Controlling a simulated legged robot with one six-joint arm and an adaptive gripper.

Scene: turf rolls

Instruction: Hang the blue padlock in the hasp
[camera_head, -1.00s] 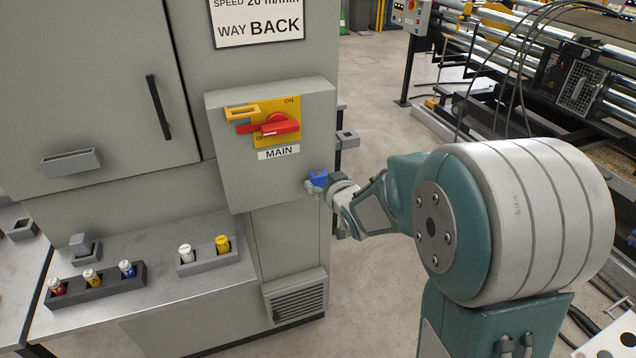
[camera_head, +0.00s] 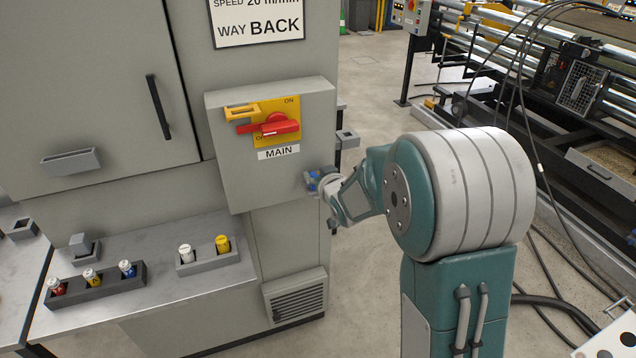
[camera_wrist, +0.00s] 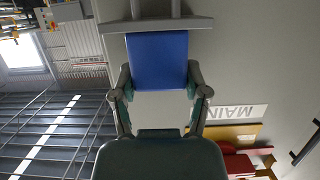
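The blue padlock (camera_head: 313,182) is in my gripper (camera_head: 321,184), by the lower right edge of the grey switch box (camera_head: 258,182). The head view is slightly blurred there. In the wrist view the padlock's blue body (camera_wrist: 157,60) sits between both fingers of my gripper (camera_wrist: 158,84), which close on its sides. Beyond it lies a grey bar with two prongs (camera_wrist: 155,24); I cannot tell whether this is the shackle. The yellow hasp (camera_head: 241,112) sticks out at the upper left of the red switch (camera_head: 275,127), above and left of my gripper. The padlock is apart from it.
A grey bracket (camera_head: 347,139) juts from the cabinet's right side, near my arm. Below left, a metal shelf (camera_head: 150,302) carries a dark rack (camera_head: 98,289) and a grey tray (camera_head: 208,262) with coloured pieces.

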